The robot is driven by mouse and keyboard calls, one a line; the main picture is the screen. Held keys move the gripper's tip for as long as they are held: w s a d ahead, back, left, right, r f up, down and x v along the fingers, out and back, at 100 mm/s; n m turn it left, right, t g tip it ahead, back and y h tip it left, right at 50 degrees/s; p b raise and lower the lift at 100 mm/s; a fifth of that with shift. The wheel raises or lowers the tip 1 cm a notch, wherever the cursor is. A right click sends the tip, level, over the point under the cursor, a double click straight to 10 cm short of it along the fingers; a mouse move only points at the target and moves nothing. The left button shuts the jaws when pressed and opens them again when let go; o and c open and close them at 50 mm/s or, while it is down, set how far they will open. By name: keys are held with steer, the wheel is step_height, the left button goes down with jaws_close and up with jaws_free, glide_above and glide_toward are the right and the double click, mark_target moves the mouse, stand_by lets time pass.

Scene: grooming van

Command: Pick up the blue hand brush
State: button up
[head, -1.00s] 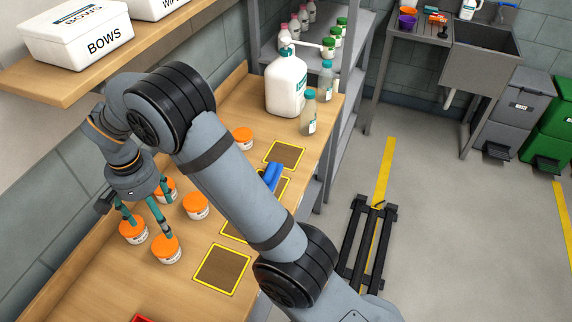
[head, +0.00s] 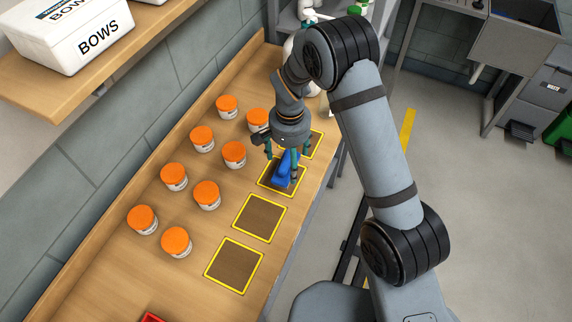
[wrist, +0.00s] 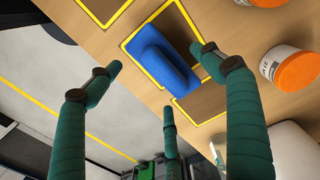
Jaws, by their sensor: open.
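The blue hand brush (head: 286,168) lies on a yellow-outlined square (head: 267,188) near the front edge of the wooden bench. In the wrist view the blue hand brush (wrist: 163,58) shows its blue block and raised handle, beyond the fingertips. My gripper (head: 283,158) is above the brush in the head view, pointing down and partly covering it. In the wrist view my gripper (wrist: 155,85) has its green fingers spread wide, with nothing between them. I cannot tell whether a finger touches the brush.
Several orange-lidded jars (head: 202,138) stand in rows on the bench, one (head: 259,121) close to my gripper. Empty outlined squares (head: 234,266) lie towards the near end. A white BOWS box (head: 75,38) sits on the shelf above. A red thing (head: 153,317) shows at the bottom edge.

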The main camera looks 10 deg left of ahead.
step_height(320, 180, down, 2)
steer(key=shift+w+f, duration=0.1)
steer(key=c, duration=0.3)
steer(key=c, duration=1)
steer(key=shift+r, duration=0.25)
